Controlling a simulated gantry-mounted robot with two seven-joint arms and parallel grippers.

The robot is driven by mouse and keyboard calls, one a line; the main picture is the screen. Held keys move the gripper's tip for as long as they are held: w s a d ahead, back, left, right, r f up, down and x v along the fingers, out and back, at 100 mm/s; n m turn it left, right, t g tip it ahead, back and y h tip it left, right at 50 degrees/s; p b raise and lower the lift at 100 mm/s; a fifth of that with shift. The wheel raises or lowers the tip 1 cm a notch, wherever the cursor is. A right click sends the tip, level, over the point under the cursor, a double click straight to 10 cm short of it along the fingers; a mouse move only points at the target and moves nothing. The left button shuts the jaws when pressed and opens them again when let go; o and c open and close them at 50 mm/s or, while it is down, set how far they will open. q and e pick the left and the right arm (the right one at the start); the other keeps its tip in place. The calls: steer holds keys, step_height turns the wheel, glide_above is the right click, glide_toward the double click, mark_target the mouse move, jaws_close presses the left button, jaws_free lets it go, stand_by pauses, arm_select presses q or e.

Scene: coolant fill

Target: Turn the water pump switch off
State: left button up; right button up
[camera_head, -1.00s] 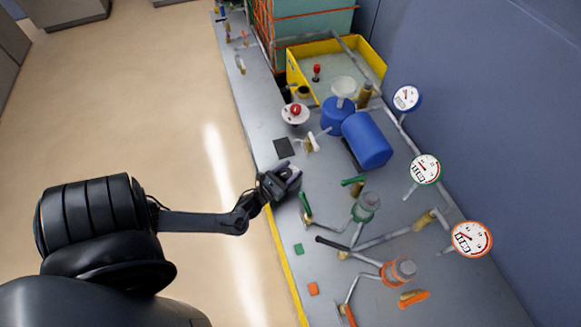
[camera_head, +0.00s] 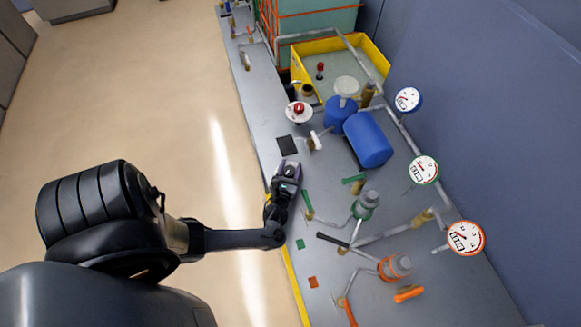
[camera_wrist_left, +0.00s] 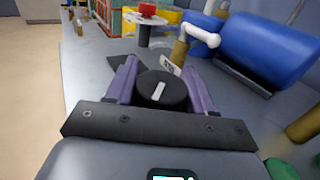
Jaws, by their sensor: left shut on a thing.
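A round black knob (camera_wrist_left: 162,90) with a white pointer bar sits between the two purple fingers of my left gripper (camera_wrist_left: 161,85) in the left wrist view. The fingers are shut on its sides. The pointer runs nearly along the fingers, leaning slightly right. A small label is partly seen behind the right finger. In the head view, my left gripper (camera_head: 288,170) is over the bench's left edge, just below a dark square plate (camera_head: 287,145). The knob is small there and mostly covered by the fingers. I cannot read whether this is the water pump switch. My right gripper is out of view.
A red knob on a white disc (camera_head: 299,112) stands beyond the plate. A blue tank (camera_head: 367,139) and a short valve pipe (camera_head: 315,140) are to the right. A green-handled valve (camera_head: 308,205) is close to my gripper's right. Open floor lies left of the bench.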

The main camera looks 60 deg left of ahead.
arm_select(q)
steer(key=o, duration=1)
steer(key=v, duration=1)
steer(key=shift+s+d, duration=0.3)
steer(key=shift+r, duration=0.1)
